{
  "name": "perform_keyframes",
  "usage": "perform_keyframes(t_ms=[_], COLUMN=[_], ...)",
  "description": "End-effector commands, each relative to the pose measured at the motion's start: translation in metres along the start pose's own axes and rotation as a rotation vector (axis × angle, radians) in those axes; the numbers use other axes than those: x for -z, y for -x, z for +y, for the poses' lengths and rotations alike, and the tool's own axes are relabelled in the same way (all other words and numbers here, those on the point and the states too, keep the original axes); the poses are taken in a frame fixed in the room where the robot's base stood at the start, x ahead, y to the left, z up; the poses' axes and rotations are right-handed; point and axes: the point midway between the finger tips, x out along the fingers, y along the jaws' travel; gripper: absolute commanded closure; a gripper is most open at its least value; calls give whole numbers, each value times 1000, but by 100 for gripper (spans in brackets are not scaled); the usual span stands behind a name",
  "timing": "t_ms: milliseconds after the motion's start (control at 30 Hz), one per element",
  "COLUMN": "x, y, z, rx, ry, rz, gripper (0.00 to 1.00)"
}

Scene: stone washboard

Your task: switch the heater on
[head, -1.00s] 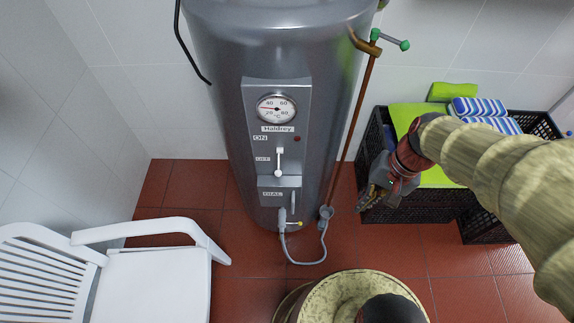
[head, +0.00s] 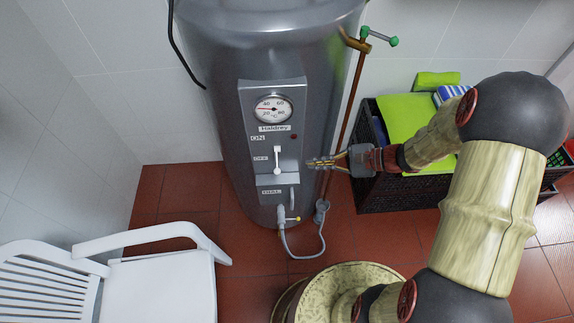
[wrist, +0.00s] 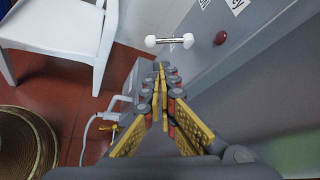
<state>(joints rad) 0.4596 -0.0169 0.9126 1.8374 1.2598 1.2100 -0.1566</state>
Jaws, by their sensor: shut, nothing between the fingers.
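The heater (head: 225,90) is a tall grey cylinder with a flat control panel on its front. A white lever switch (head: 277,160) sits on the panel between an upper label and a lower label, above a small ledge. In the wrist view the switch (wrist: 168,40) is a metal bar with white ends, just beyond the fingertips. A dark red lamp (wrist: 220,38) is beside it, and it also shows in the head view (head: 294,136). My gripper (head: 311,163) is shut and empty, right of the switch and apart from it in the head view. In the wrist view the fingers (wrist: 159,68) meet at the tips.
A white chair (head: 160,275) stands at the left. A black crate (head: 400,205) with green and striped cloths is at the right, behind my arm. A copper pipe (head: 352,100) runs beside the heater. A grey cable (head: 318,245) hangs below the panel.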

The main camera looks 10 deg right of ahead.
Motion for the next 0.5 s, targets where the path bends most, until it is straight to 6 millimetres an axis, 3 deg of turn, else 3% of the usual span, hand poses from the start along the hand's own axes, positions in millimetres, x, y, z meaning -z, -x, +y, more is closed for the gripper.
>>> perform_keyframes(t_ms=[267, 500], x=[0, 1], y=[-2, -29], z=[0, 2], rx=[-2, -5], ry=[1, 2], rz=[0, 0], gripper=[100, 100])
